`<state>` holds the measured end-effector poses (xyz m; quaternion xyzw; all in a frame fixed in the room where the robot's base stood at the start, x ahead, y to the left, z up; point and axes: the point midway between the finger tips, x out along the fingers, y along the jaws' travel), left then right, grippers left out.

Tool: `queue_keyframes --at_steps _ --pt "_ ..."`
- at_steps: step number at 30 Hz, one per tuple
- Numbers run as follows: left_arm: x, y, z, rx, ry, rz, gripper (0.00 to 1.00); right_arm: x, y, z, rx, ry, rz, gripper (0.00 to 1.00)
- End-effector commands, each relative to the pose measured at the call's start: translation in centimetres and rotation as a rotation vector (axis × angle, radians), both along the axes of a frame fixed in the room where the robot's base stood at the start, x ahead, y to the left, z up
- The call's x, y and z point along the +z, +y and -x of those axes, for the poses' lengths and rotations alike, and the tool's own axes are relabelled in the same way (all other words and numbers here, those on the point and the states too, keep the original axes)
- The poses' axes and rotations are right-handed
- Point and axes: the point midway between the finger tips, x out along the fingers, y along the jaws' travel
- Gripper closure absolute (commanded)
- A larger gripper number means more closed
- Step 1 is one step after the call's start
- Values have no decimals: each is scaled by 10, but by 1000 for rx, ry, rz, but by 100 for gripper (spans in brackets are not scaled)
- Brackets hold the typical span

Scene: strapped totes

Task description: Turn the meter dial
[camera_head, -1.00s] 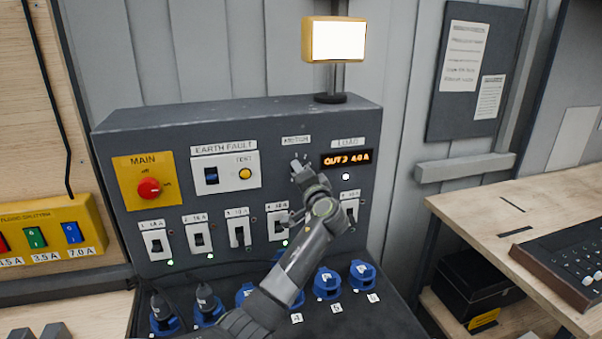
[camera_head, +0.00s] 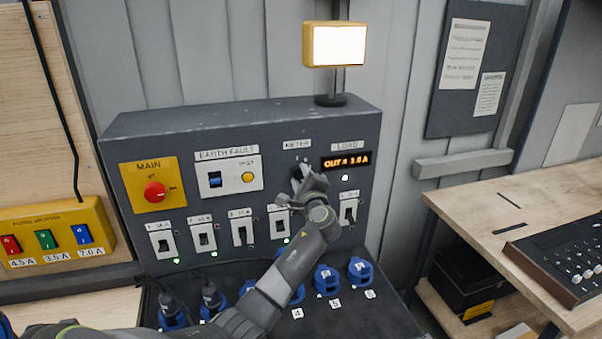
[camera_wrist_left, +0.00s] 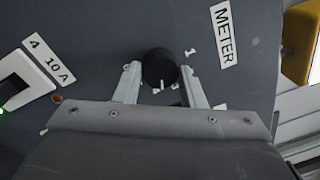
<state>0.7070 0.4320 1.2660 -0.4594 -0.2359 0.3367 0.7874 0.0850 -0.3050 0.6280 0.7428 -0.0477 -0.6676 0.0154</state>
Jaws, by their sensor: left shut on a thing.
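The meter dial (camera_wrist_left: 158,66) is a round black knob beside the METER label (camera_wrist_left: 224,35). My left gripper (camera_wrist_left: 160,76) has one finger on each side of it and is shut on it. In the head view, my left gripper (camera_head: 301,183) reaches up to the dark dial (camera_head: 296,172) and partly covers it. The orange load display (camera_head: 346,161) to its right seems to read OUT 4 1.0 A. My right gripper is not in view.
The grey panel (camera_head: 130,128) carries a red main switch (camera_head: 154,192), an earth fault unit (camera_head: 229,178) and a row of breakers (camera_head: 203,235). Blue sockets (camera_head: 327,279) stand below my arm. A lamp (camera_head: 335,45) stands on top. A wooden bench (camera_head: 480,210) is at the right.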

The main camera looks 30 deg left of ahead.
Motion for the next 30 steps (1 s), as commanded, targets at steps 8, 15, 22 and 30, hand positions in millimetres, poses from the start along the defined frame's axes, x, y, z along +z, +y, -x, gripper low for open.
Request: queue_keyframes --at_steps 8,15,22,30 --pt "-2 0 0 -1 122 -99 86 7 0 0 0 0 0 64" --pt "-2 0 1 -1 171 -141 86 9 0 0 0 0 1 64" --pt "-3 0 1 -1 183 -150 86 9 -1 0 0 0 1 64" --pt "-3 0 1 -1 182 -149 62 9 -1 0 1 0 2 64"
